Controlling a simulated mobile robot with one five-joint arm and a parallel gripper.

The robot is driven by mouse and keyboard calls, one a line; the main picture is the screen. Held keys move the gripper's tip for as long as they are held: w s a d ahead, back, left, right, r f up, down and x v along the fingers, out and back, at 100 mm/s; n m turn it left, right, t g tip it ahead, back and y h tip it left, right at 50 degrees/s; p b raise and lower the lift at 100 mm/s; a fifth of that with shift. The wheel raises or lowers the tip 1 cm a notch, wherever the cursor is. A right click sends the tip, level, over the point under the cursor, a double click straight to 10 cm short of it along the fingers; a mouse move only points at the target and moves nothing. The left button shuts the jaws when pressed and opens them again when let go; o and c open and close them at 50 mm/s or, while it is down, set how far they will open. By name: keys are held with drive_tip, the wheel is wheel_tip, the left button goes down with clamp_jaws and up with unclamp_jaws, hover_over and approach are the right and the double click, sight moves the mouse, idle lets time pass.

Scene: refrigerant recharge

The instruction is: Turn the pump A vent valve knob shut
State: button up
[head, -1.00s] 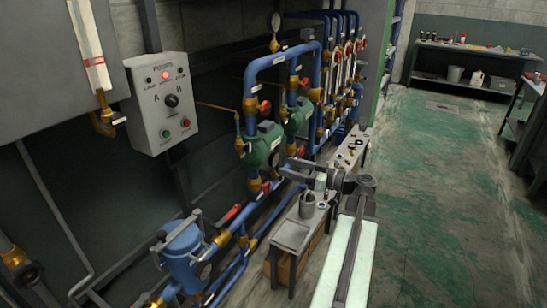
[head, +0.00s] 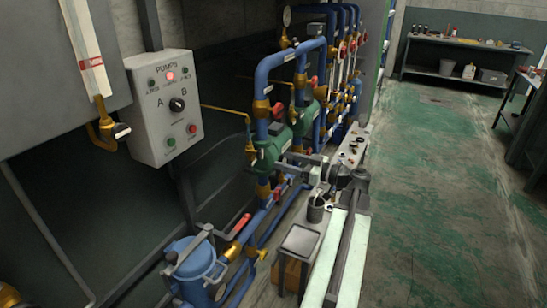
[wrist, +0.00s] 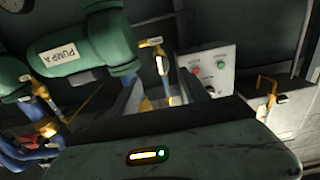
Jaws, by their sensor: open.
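The green pump A (wrist: 82,50), with its white PUMP A label, fills the upper left of the wrist view. In the head view a green pump body (head: 270,149) sits on the blue pipes left of my gripper. A small brass valve (wrist: 161,66) with a pale tag stands beside the pump in the wrist view. I cannot tell for sure which part is the vent knob. My gripper (wrist: 163,86) is open, its grey fingers pointing toward this valve, with the brass seen between them. In the head view my gripper (head: 288,160) reaches left to the pump; contact cannot be told.
A grey pump control box (head: 164,105) with a selector hangs on the wall at left; it also shows in the wrist view (wrist: 210,68). Blue pipes with red handles run behind. The green floor at right is clear.

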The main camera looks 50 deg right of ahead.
sight(262, 154)
drive_tip(key=x, duration=0.7)
drive_tip(key=shift+w+a, duration=0.1)
drive_tip(key=shift+w, duration=0.3)
drive_tip(key=shift+c, duration=0.3)
clamp_jaws()
drive_tip(key=m, duration=0.4)
drive_tip(key=shift+s, duration=0.1)
drive_tip(key=m, duration=0.4)
drive_tip(key=shift+m, duration=0.3)
